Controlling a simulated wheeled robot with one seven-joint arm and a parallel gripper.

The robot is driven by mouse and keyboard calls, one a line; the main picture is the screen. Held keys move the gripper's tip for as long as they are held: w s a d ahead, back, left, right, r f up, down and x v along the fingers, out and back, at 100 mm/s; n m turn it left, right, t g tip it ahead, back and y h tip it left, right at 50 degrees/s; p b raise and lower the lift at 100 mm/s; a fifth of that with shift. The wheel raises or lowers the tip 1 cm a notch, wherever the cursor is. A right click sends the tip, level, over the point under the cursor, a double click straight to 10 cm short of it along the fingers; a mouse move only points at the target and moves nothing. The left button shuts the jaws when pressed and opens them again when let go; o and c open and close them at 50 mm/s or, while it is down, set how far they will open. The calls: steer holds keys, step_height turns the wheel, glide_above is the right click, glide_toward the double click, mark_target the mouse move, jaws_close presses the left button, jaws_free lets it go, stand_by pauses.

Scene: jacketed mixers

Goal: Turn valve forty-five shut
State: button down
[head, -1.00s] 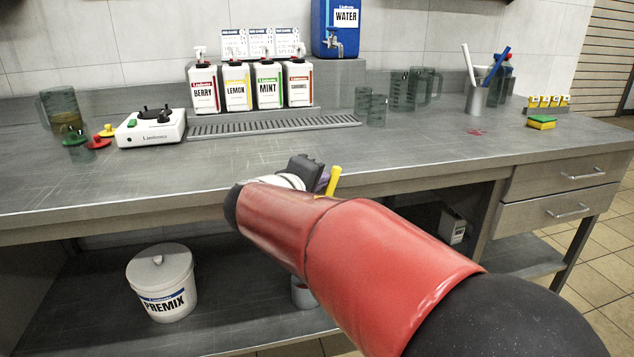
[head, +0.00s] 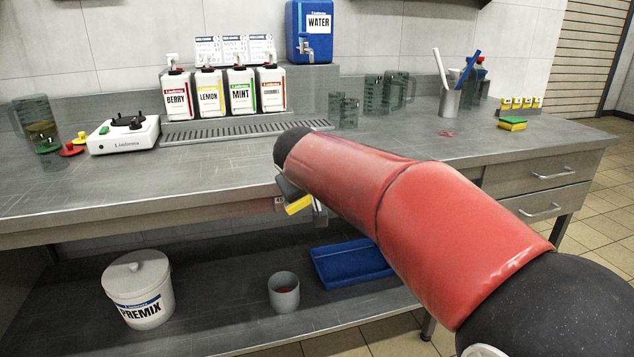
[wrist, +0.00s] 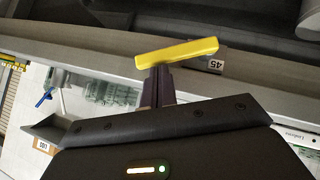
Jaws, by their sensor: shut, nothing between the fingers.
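The yellow valve lever (wrist: 178,50) lies nearly level in the wrist view, its right end slightly higher. A tag reading 45 (wrist: 213,64) is just behind its right part. In the head view the yellow lever (head: 297,205) shows below the bench's front edge, partly hidden by my arm, with the small tag (head: 279,203) at its left. My gripper (wrist: 158,85) is shut and empty, its fingers close to the lever's left half. I cannot tell whether they touch it. In the head view my red arm hides most of the gripper.
The metal bench (head: 400,150) holds syrup bottles (head: 240,92), a blue water container (head: 309,32) and a white mixer base (head: 124,135). On the lower shelf are a premix bucket (head: 139,290), a grey cup (head: 284,293) and a blue tray (head: 352,262). Drawers (head: 545,190) sit at the right.

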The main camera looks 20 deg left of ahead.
steer(key=shift+w+d+f+b, duration=0.3)
steer(key=shift+d+f+b, duration=0.15)
steer(key=shift+f+b, duration=0.2)
steer(key=shift+w+d+f+b, duration=0.3)
steer(key=shift+d+f+b, duration=0.1)
steer(key=shift+f+b, duration=0.2)
steer(key=shift+d+f, duration=0.1)
